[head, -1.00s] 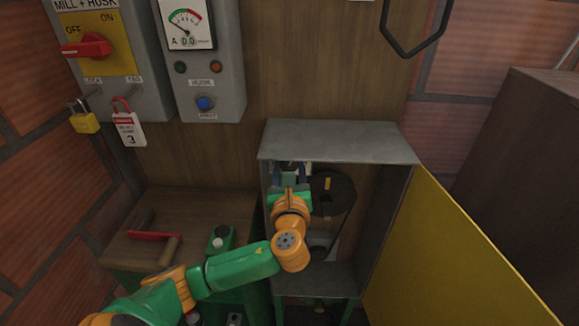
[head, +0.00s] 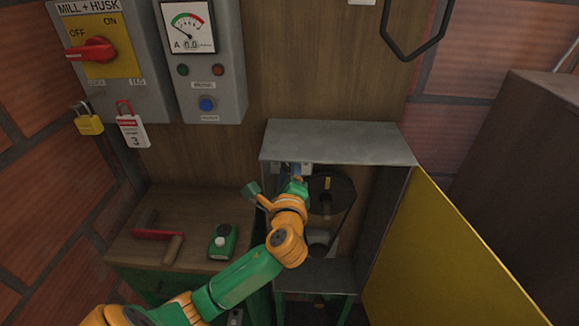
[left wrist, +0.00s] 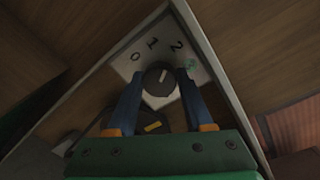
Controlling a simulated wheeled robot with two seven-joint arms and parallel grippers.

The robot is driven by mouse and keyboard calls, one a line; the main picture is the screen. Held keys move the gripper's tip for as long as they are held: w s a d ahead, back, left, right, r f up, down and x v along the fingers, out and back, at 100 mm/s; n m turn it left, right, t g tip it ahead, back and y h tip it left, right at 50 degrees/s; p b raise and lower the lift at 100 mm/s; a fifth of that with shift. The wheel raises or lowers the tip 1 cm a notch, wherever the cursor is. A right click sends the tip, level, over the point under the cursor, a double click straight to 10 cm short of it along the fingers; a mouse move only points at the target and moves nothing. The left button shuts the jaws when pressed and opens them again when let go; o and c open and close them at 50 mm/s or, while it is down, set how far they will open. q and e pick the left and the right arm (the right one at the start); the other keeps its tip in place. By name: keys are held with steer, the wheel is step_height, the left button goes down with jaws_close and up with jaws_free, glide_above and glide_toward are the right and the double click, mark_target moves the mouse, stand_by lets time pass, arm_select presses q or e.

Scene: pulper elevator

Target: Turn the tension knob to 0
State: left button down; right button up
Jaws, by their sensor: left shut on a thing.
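In the head view my left gripper (head: 296,178) reaches into the open grey cabinet (head: 335,143), where the knob is hidden from sight. My right gripper is in neither view.
The yellow cabinet door (head: 440,260) stands open at the right. A dark pulley (head: 330,192) with a belt is inside the cabinet. A wooden bench top (head: 140,250) with a red-handled tool (head: 157,234) and green device (head: 222,241) lies left. Switch boxes hang above.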

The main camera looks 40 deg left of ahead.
arm_select(q)
steer(key=n, duration=0.4)
steer(key=shift+f+h, duration=0.1)
steer(key=shift+h, duration=0.2)
steer(key=n, duration=0.3)
steer(key=shift+a+n+b, duration=0.1)
steer(key=shift+n+b, duration=0.2)
steer(key=shift+n, duration=0.1)
steer(key=n, duration=0.4)
steer(key=shift+f+t+h, duration=0.1)
steer(key=shift+t+h, duration=0.2)
steer(key=shift+n+b, duration=0.4)
steer(key=shift+n, duration=1.2)
